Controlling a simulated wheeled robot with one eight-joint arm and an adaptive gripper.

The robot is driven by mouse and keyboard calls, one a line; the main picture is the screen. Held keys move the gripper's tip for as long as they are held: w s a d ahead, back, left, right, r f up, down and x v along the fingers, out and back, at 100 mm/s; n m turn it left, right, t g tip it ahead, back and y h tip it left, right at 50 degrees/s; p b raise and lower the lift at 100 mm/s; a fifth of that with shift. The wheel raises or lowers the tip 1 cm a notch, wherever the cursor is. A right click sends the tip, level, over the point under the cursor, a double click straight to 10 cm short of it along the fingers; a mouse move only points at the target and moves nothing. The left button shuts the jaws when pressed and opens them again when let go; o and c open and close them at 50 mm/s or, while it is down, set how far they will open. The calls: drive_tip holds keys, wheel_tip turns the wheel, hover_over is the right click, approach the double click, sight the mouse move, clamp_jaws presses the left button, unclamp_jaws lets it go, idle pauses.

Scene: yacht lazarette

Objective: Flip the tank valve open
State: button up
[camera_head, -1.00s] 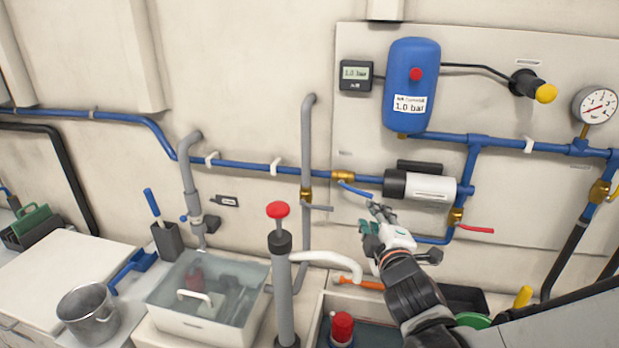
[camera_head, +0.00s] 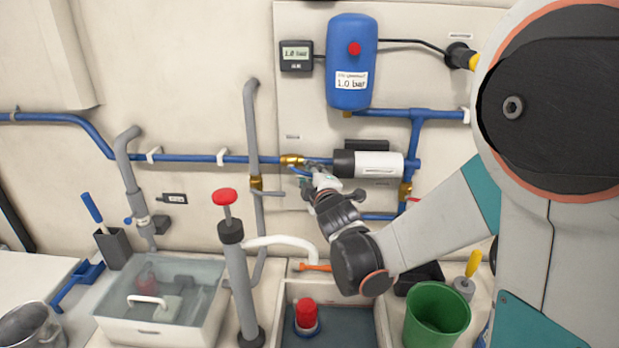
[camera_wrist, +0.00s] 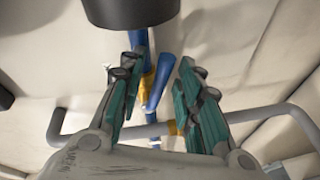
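A brass valve (camera_head: 292,160) with a blue lever (camera_head: 299,171) sits on the blue pipe left of the black-and-white pump (camera_head: 375,163). Its lever slants down to the right from the brass body. My gripper (camera_head: 313,174) is at the lever's right end, just below the pipe. In the wrist view my gripper (camera_wrist: 158,76) is open, its two teal-padded fingers on either side of the blue lever (camera_wrist: 158,82). I cannot tell whether a finger touches it. The labels nearby are too small to read. The blue tank (camera_head: 351,65) is labelled 1.0 bar.
A grey pipe with another brass valve (camera_head: 256,183) runs just left. A hand pump with a red knob (camera_head: 224,196) stands in front. Below are a water-filled basin (camera_head: 165,335), a green bucket (camera_head: 437,316) and an orange handle (camera_head: 315,267).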

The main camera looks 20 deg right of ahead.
drive_tip(key=shift+w, duration=0.1)
clamp_jaws()
drive_tip(key=shift+r+n+p, duration=0.65)
drive_tip(key=shift+n+p, duration=0.05)
drive_tip(key=shift+p, duration=0.1)
drive_tip(key=shift+d+r+n+g+h+p, duration=0.15)
drive_tip(key=shift+n+g+h+p, duration=0.2)
drive_tip(key=shift+n, duration=0.25)
unclamp_jaws()
